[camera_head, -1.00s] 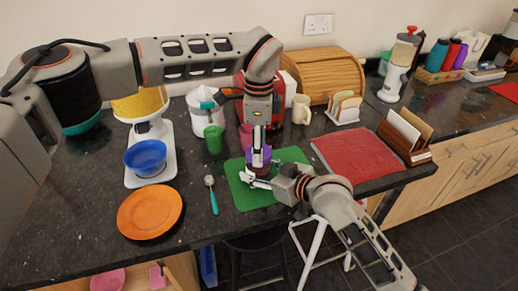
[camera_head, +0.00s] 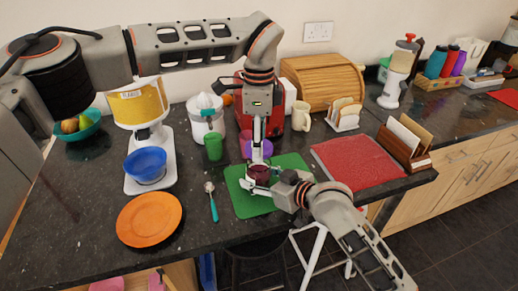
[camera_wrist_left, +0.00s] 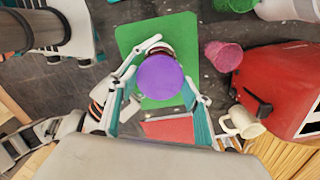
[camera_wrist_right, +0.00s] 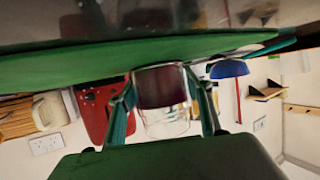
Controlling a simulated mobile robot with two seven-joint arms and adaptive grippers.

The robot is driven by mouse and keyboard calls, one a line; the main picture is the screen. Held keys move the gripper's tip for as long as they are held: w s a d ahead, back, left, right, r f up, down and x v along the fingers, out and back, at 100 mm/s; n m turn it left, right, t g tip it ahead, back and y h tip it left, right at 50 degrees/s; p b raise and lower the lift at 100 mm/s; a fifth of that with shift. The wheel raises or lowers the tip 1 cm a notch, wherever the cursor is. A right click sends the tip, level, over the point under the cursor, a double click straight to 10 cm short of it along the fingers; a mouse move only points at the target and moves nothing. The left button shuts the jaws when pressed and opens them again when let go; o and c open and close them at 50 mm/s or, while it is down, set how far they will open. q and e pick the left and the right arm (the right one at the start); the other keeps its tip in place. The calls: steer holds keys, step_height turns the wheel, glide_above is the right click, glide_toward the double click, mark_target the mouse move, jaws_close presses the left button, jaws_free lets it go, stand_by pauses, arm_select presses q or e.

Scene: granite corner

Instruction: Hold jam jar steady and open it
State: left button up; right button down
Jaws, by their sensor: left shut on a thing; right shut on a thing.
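The jam jar (camera_head: 259,172) is clear glass with dark red jam, standing on the green mat (camera_head: 242,202). My right gripper (camera_head: 258,185) is shut on the jar low down; the right wrist view shows the glass (camera_wrist_right: 163,112) between its fingers, upside down in the picture, with no lid on its rim. My left gripper (camera_head: 258,140) is shut on the purple lid (camera_head: 260,150) and holds it above the jar, with a gap between. In the left wrist view the lid (camera_wrist_left: 160,78) sits between the fingertips and hides most of the jar.
A green cup (camera_head: 214,150) and a pink cup (camera_wrist_left: 224,55) stand behind the mat. A red coffee machine (camera_head: 270,105) and a cream mug (camera_head: 301,113) are at the back. A red mat (camera_head: 357,164) lies right; an orange plate (camera_head: 149,219) and spoon (camera_head: 212,203) lie left.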

steer(key=c, duration=0.9)
jaws_free()
steer(key=shift+f, duration=0.1)
steer(key=shift+d, duration=0.1)
